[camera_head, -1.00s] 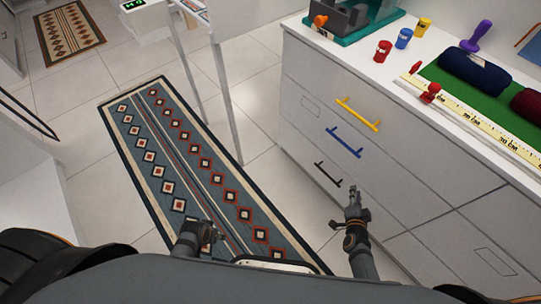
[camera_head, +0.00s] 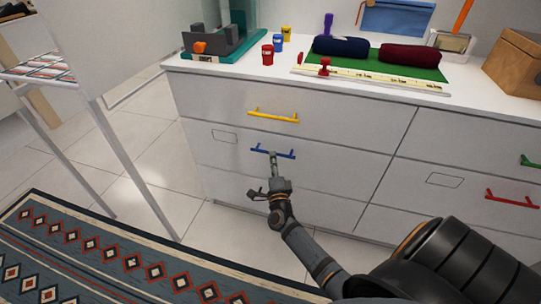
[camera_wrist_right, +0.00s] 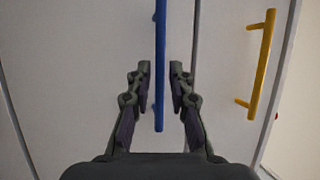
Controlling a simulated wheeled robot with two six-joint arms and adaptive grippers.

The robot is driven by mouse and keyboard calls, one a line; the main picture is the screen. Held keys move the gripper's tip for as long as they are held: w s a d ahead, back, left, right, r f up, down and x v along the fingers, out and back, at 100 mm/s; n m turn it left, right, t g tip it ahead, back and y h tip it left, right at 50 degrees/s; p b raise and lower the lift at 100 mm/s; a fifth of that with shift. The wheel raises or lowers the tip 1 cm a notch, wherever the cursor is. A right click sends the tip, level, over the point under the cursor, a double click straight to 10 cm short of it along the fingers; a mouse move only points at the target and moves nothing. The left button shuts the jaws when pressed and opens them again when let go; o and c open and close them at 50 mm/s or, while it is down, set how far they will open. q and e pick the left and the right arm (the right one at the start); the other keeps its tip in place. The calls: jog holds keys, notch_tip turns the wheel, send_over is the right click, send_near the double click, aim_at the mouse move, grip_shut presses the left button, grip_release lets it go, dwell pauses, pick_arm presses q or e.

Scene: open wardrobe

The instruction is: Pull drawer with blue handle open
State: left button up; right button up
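The blue handle (camera_head: 273,152) is a bar on the middle drawer of the white cabinet's left column. Its drawer front (camera_head: 325,178) looks flush with its neighbours, so the drawer is shut. My right gripper (camera_head: 274,160) is at the middle of this handle in the head view. In the right wrist view the blue handle (camera_wrist_right: 160,65) runs upright between the two fingers of my right gripper (camera_wrist_right: 159,78). The fingers are apart, with a narrow gap on each side of the bar. My left gripper is not in view.
A yellow handle (camera_head: 273,117) sits on the drawer above; it also shows in the right wrist view (camera_wrist_right: 262,65). Red (camera_head: 511,199) and green (camera_head: 530,160) handles are farther right. The white countertop (camera_head: 215,69) holds various items. A patterned rug (camera_head: 100,255) lies on the floor.

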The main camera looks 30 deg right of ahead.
jog(key=shift+x, duration=1.75)
grip_shut()
